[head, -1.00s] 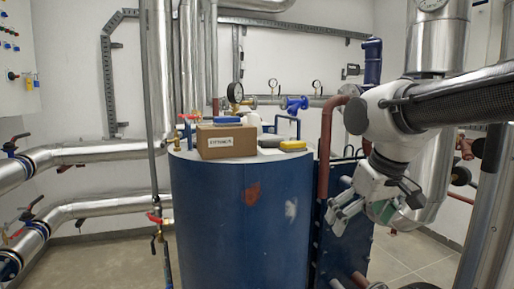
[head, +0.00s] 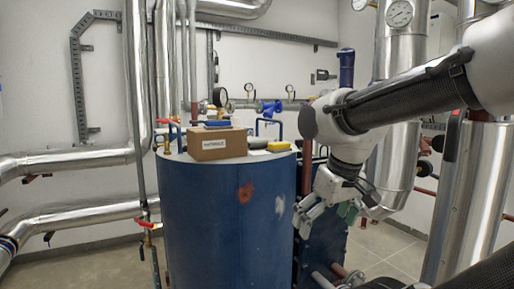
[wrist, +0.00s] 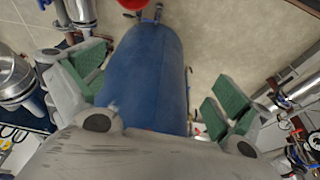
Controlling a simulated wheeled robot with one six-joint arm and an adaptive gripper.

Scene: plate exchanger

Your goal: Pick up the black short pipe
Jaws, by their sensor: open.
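My gripper (head: 325,216) is open and empty. It hangs in front of the blue plate exchanger, just right of the blue tank, below the level of the tank's top. In the wrist view the green finger pads of my gripper (wrist: 152,92) are wide apart, with blue metal and floor beyond them. I cannot pick out the black short pipe for certain in either view. A small dark grey item (head: 257,143) lies on the tank top beside a yellow item (head: 278,146), too small to identify.
The blue tank (head: 225,215) carries a labelled cardboard box (head: 217,144) with a blue item (head: 217,125) on top. Silver pipes (head: 75,160) run along the left wall. A thick silver pipe (head: 400,150) stands behind my arm. Floor (head: 385,245) shows at right.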

